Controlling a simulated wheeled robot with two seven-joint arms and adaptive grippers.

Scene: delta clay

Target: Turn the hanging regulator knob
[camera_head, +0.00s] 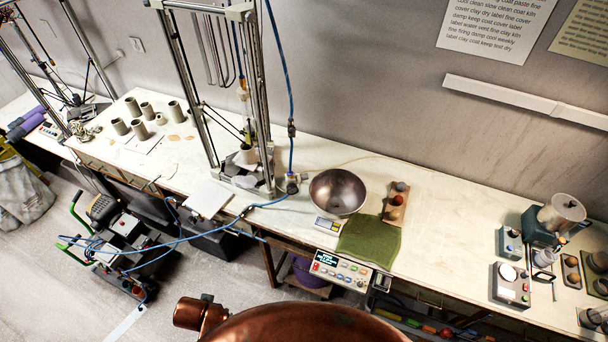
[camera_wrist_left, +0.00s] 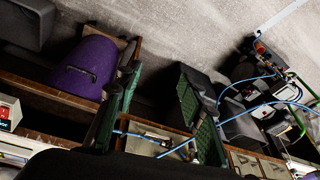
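A blue hose hangs down in front of the wall in the head view. A small dark inline fitting (camera_head: 291,127) sits partway along it, and a dark round fitting (camera_head: 292,187) is at its lower end by the frame's foot. Either may be the regulator; both are too small to make out a knob clearly. No gripper is near them. My right gripper is in no view.
A long white bench (camera_head: 440,225) runs along the wall. It carries a metal bowl (camera_head: 337,192), a green cloth (camera_head: 371,239) and a tall metal frame (camera_head: 185,85). A control panel (camera_head: 340,270) is at its front edge. A purple container (camera_wrist_left: 83,68) shows in the wrist view.

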